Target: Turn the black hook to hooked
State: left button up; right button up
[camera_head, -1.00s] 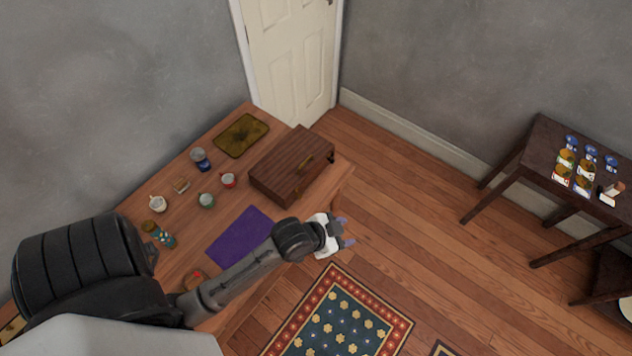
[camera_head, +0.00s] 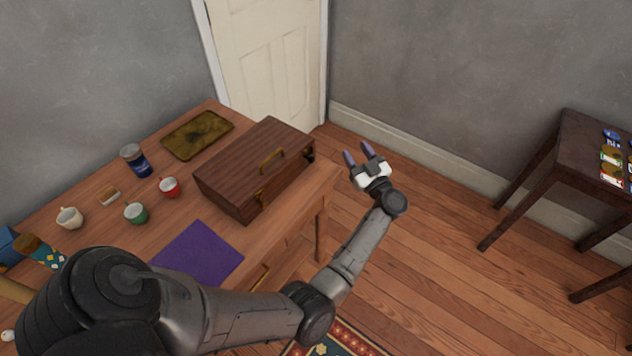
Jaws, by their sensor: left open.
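A brown wooden case (camera_head: 225,182) lies on the table in the camera_head view. A small black piece (camera_head: 310,155), which looks like the black hook, sits at the right end of the case's front face. It is too small to tell whether it is hooked. My left gripper (camera_head: 358,153) is open and empty, to the right of the case and apart from it, with its two purple-grey fingers pointing up in the picture. My right gripper is out of view.
Open floor lies right of the table.

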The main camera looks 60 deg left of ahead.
pick_arm(q)
notch_tip(320, 180, down, 10)
jog(key=s+d+n+g+h+b, duration=0.25)
jog(key=g+h+b, duration=0.25)
jog(key=g, duration=0.3)
jog(key=b+x, duration=0.1)
jog(key=x, duration=0.3)
jog(key=b+x, duration=0.1)
jog(key=x, duration=0.4)
jog(key=w+b+x, duration=0.1)
jog(key=x, duration=0.3)
jog(key=shift+a+r, duration=0.2)
jog(key=shift+a, duration=0.3)
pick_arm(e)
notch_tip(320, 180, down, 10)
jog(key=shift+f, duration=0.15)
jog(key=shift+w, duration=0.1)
pick_arm(q)
jog(key=shift+w, duration=0.1)
grip_shut()
